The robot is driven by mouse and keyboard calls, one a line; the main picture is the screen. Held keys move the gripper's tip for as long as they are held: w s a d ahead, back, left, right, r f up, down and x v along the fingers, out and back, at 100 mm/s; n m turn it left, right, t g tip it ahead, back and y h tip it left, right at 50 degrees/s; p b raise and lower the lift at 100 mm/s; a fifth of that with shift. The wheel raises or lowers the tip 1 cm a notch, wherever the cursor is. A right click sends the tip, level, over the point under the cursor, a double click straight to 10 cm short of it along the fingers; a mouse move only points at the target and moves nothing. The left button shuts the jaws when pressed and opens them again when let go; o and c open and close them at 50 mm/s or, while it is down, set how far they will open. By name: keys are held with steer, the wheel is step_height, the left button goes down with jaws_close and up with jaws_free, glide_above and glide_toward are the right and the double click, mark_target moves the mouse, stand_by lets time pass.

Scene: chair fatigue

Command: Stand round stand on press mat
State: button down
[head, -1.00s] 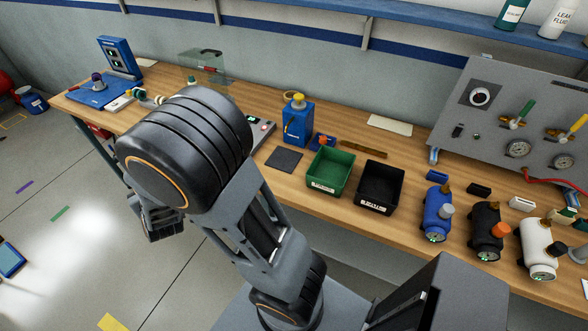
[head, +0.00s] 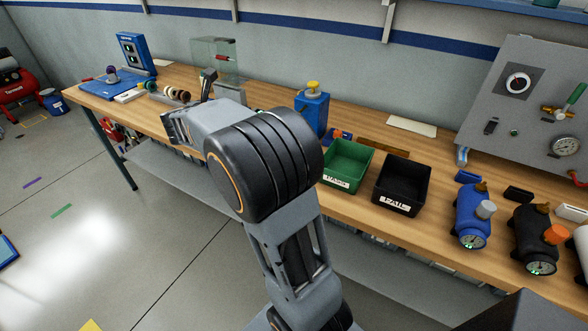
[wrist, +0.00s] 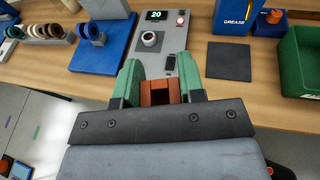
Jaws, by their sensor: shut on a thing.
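In the wrist view my gripper (wrist: 160,90) is shut on a reddish-brown piece (wrist: 158,92), held between its green fingertips. Only part of this piece shows, so I cannot tell if it is the round stand. It is over the front part of the bench, before a grey control box (wrist: 152,55). A dark square mat (wrist: 231,58), perhaps the press mat, lies flat and bare to the right of the box. In the head view my arm hides the mat, and the fingertips cannot be made out.
A blue base (wrist: 100,50) and a row of rings (wrist: 40,30) stand left of the control box. A blue grease unit (head: 312,112), a green bin (head: 347,163) and a black bin (head: 401,185) stand to the right. Some bare wood (wrist: 215,90) lies before the mat.

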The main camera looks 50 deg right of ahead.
steer(key=s+d+f+m+g+h+b, duration=0.1)
steer(key=s+d+f+g+b, duration=0.15)
steer(key=d, duration=0.45)
steer(key=s+d+f+m+g+b, duration=0.1)
steer(key=s+d+f+m+b, duration=0.2)
steer(key=d, duration=0.4)
steer(key=shift+n, duration=0.6)
steer(key=d+f, duration=0.2)
steer(key=f, duration=0.1)
steer(key=s+d+f+b, duration=0.1)
steer(key=f, duration=0.1)
steer(key=s+d+f, duration=0.1)
steer(key=d+f, duration=0.1)
steer(key=f, duration=0.1)
steer(key=shift+s+d+f, duration=0.2)
steer(key=shift+d+f, duration=0.1)
steer(key=shift+f+b, duration=0.2)
steer(key=shift+b, duration=0.2)
steer(key=c, duration=0.7)
jaws_free()
steer(key=shift+c, duration=0.2)
